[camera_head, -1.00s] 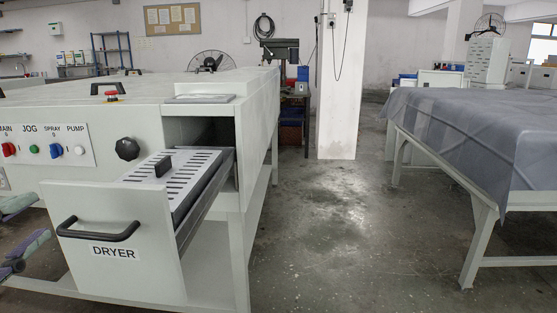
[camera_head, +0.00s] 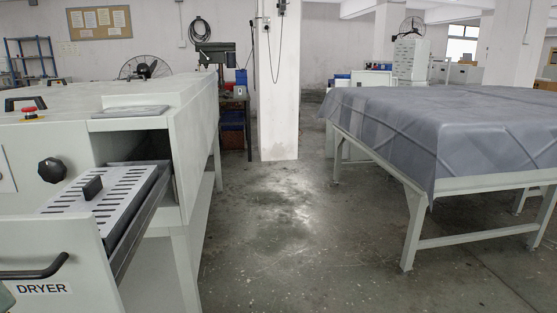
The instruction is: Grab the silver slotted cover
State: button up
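The silver slotted cover (camera_head: 112,193) lies on the pulled-out dryer drawer (camera_head: 48,262) at the left of the head view. It is a flat metal plate with rows of dark slots and a black block handle (camera_head: 92,187) on top. The drawer front carries a black bar handle and the label DRYER.
The white processor machine (camera_head: 185,150) fills the left side, with a black knob (camera_head: 52,170) and a red button (camera_head: 29,112). A table under a grey sheet (camera_head: 400,120) stands at right. A pillar (camera_head: 279,90) stands behind. The concrete floor (camera_head: 270,240) between is clear.

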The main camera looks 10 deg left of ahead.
aim_at(115, 196)
jog(key=u, duration=1.3)
